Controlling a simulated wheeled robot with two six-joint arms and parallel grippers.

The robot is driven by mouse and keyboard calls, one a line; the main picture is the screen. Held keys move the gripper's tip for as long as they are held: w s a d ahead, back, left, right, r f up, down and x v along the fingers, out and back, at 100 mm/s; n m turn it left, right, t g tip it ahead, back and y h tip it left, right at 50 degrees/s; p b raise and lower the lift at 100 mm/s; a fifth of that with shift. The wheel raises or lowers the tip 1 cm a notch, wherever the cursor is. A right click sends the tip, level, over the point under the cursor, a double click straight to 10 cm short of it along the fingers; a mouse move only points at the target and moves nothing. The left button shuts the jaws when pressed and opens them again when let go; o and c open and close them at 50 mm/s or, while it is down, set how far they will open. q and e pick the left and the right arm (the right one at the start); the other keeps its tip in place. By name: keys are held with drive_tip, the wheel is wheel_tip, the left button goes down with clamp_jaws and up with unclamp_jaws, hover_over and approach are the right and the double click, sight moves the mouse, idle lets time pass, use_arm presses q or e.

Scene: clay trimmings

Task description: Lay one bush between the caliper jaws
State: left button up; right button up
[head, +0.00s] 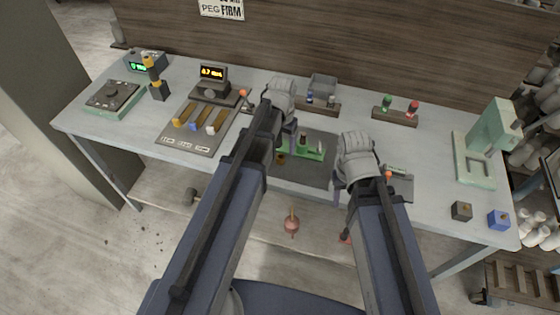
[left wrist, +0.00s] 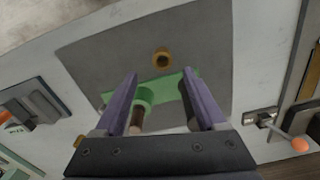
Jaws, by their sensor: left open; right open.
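A brass-brown ring, which looks like a bush (head: 281,158), lies on a dark grey mat (head: 312,173) at the middle of the bench. It also shows in the left wrist view (left wrist: 162,59), just beyond my fingertips. A green fixture (head: 310,151) stands on the mat beside it. I cannot tell whether this fixture is the caliper. My left gripper (left wrist: 161,76) is open and empty above the fixture, its fingers on either side of part of it. My right gripper (head: 346,186) is at the mat's right; its fingers are mostly hidden in the head view.
A green press (head: 487,140) stands at the right, with a dark cube (head: 461,211) and a blue cube (head: 499,220) near the edge.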

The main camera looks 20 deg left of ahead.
sight(281, 154)
use_arm(q)
drive_tip(key=f+b, duration=0.5)
drive_tip(key=shift+s+a+f, duration=0.1)
drive_tip(key=shift+a, duration=0.1)
clamp_jaws()
idle(0.6)
